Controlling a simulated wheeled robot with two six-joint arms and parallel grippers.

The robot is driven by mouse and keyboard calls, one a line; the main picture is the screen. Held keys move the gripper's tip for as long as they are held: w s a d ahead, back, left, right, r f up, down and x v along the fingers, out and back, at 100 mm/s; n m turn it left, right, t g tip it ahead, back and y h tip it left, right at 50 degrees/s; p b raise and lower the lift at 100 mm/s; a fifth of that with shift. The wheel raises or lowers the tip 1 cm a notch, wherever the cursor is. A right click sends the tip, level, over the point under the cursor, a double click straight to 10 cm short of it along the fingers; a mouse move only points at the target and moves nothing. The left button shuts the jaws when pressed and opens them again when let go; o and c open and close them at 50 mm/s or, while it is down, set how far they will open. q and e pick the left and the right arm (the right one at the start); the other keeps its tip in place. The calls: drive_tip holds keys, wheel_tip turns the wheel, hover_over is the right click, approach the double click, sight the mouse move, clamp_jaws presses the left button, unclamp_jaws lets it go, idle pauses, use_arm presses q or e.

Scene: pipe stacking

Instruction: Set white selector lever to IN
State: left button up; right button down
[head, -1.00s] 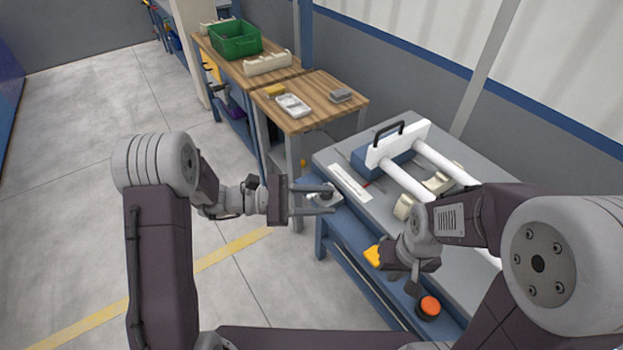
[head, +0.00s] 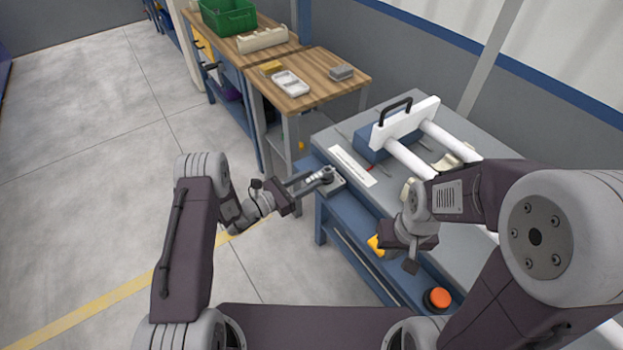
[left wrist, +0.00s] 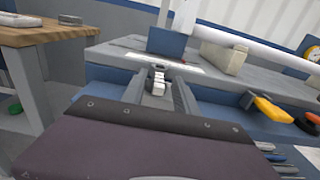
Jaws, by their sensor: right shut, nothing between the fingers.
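The white selector lever (head: 319,176) sits on a small grey base plate (head: 337,187) at the near left corner of the workbench. My left gripper (head: 314,180) is open, its two fingers reaching either side of the lever. In the left wrist view the white lever (left wrist: 158,80) stands between the fingertips (left wrist: 160,78); I cannot tell whether either finger touches it. Any IN marking is too small to read. My right gripper (head: 411,266) is shut and empty, in front of the bench's front edge.
A yellow part (head: 376,244) and an orange-red button (head: 438,298) are on the front edge. A wooden table (head: 325,75) stands behind left.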

use_arm(q)
drive_tip(key=shift+w+d, duration=0.4)
drive_tip(key=shift+d, duration=0.05)
clamp_jaws()
drive_tip(key=shift+f, duration=0.1)
idle(1.0)
